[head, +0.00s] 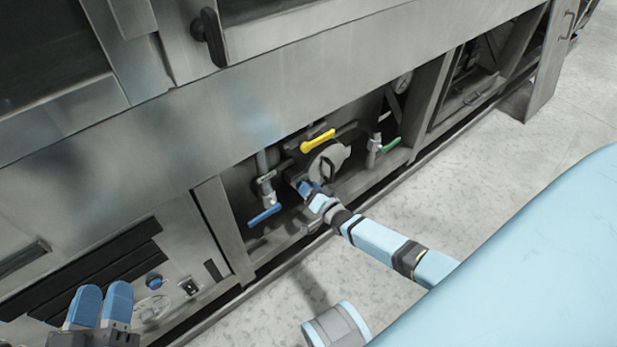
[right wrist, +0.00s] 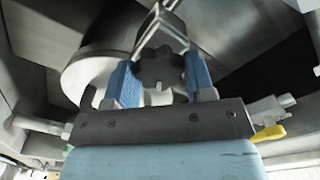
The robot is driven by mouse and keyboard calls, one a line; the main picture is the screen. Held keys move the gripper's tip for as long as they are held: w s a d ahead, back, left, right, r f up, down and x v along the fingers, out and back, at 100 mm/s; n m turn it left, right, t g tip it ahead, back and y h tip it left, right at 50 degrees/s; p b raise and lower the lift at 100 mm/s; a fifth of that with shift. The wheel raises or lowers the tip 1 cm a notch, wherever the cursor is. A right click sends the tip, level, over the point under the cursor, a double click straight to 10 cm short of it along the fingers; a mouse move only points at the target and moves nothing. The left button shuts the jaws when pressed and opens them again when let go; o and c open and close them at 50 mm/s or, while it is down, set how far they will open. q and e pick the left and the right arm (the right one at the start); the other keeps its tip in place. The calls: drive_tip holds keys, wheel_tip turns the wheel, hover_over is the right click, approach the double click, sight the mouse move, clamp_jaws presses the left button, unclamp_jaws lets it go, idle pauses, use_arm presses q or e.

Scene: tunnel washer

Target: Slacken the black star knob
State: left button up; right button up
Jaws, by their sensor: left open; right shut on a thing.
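The black star knob (right wrist: 160,70) shows in the right wrist view, in front of a round metal housing (right wrist: 90,72). My right gripper (right wrist: 160,80) has its two blue fingers on either side of the knob and is shut on it. In the head view my right gripper (head: 308,188) reaches into the low open bay, and the knob is hidden there by the gripper. My left gripper (head: 100,305) is open and empty at the lower left of the head view, in front of the machine's lower panel, away from the knob.
Around the knob in the bay are a yellow-handled valve (head: 318,140), a blue-handled valve (head: 265,215) and a green-handled valve (head: 390,145). A gauge (head: 402,82) sits at the bay's right. The bay's post (head: 222,228) stands to the left. The floor (head: 500,150) in front is clear.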

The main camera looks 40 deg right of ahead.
use_arm(q)
drive_tip(key=r+p, duration=0.1)
drive_tip(key=r+t+p, duration=0.1)
drive_tip(key=r, duration=0.1)
drive_tip(key=shift+s+a+r, duration=0.15)
drive_tip(key=shift+a+r, duration=0.05)
use_arm(e)
drive_tip(key=n, duration=1.1)
drive_tip(key=shift+a, duration=0.1)
drive_tip(key=o, duration=0.9)
drive_tip(key=shift+s, duration=0.1)
